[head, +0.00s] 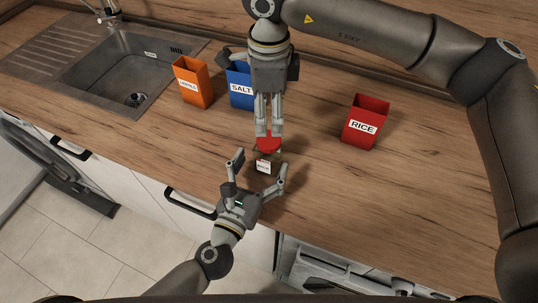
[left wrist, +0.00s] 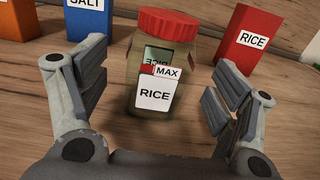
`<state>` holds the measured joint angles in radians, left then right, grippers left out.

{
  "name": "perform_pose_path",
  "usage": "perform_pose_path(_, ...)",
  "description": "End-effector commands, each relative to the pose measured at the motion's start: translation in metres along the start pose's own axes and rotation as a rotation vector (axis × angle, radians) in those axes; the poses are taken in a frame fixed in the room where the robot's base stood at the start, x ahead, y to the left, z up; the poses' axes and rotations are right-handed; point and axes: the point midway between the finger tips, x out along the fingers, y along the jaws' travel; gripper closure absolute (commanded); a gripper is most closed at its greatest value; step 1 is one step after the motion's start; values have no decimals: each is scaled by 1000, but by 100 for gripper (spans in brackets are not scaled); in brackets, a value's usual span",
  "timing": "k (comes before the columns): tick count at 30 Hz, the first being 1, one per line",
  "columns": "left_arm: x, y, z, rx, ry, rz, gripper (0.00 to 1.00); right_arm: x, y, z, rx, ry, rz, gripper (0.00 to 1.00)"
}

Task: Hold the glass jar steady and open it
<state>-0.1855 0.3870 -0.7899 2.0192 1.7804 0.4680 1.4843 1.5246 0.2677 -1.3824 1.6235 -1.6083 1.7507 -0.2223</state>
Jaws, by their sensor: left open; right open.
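The glass jar (head: 264,166) stands upright on the wooden counter, with a red lid (head: 269,143). In the left wrist view the jar (left wrist: 153,118) carries a white RICE label and a MAX mark, and its red lid (left wrist: 168,26) sits on top. My left gripper (head: 260,168) is open, with a finger on each side of the jar; in the left wrist view (left wrist: 152,88) there are gaps between the fingers and the jar. My right gripper (head: 269,134) is open and points down at the lid from above. Whether its fingertips touch the lid I cannot tell.
A red RICE container (head: 365,124), a blue SALT container (head: 240,88) and an orange container (head: 193,83) stand behind the jar. A sink (head: 130,72) is at the back left. The counter right of the jar is clear; its front edge is close.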

Motion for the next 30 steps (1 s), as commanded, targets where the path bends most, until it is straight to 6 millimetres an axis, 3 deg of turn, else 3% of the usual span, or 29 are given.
perform_pose_path(3, 20, 0, 0, 2, -2, -1, 16, 0, 0, 0, 0, -1, 1, 33)
perform_pose_path(9, 41, 0, 0, 2, 0, 0, 16, 0, 0, 0, 0, -2, 1, 33)
perform_pose_path(21, 48, 0, 0, 2, 1, -1, 16, 0, 0, 1, -1, -2, 1, 33)
perform_pose_path(30, 48, 0, 0, 2, 1, -1, 53, 0, 0, 1, -1, -2, 1, 33)
